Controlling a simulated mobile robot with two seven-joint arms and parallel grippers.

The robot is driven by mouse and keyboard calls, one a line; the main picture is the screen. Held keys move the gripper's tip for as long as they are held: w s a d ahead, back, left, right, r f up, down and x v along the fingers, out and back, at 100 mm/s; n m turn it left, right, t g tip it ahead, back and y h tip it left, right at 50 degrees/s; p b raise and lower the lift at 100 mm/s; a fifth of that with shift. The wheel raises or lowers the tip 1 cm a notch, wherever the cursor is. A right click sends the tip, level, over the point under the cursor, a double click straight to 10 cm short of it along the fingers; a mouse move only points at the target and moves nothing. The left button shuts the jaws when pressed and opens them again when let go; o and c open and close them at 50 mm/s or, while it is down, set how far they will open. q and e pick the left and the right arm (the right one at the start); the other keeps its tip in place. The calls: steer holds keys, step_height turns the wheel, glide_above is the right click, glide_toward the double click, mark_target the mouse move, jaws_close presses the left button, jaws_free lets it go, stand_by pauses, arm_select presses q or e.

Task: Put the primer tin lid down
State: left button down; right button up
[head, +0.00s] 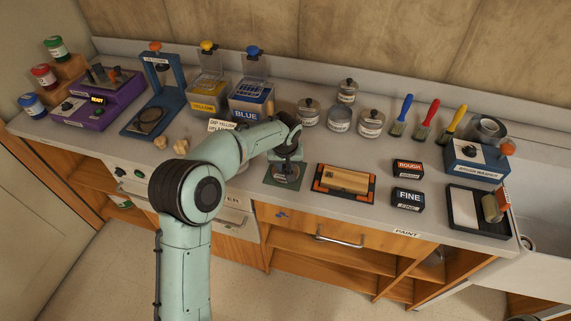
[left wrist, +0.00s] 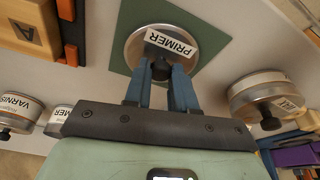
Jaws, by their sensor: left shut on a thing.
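My left gripper (head: 287,160) is shut on the black knob of the primer tin lid (left wrist: 187,50), a round silver disc with a white PRIMER label. The lid is over a dark green mat (head: 270,180), which also shows behind it in the left wrist view (left wrist: 130,25). I cannot tell whether the lid touches the mat. In the head view the gripper largely hides the lid. Several small tins, among them one in front (head: 371,124), stand behind the mat to the right. My right gripper is not in view.
A wooden block on an orange and black tray (head: 318,184) is just right of the mat. ROUGH (head: 408,168) and FINE (head: 408,198) blocks lie farther right. Yellow (head: 207,104) and blue (head: 248,113) containers stand behind my arm. The counter's front edge is close to the mat.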

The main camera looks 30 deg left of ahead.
arm_select(q)
steer(key=shift+f, duration=0.1)
steer(key=c, duration=0.9)
jaws_free()
steer(key=shift+c, duration=0.2)
steer(key=shift+r, duration=0.25)
steer(key=v, duration=1.2)
steer(key=shift+p, duration=0.3)
steer(key=shift+s+f, duration=0.1)
steer(key=shift+f, duration=0.05)
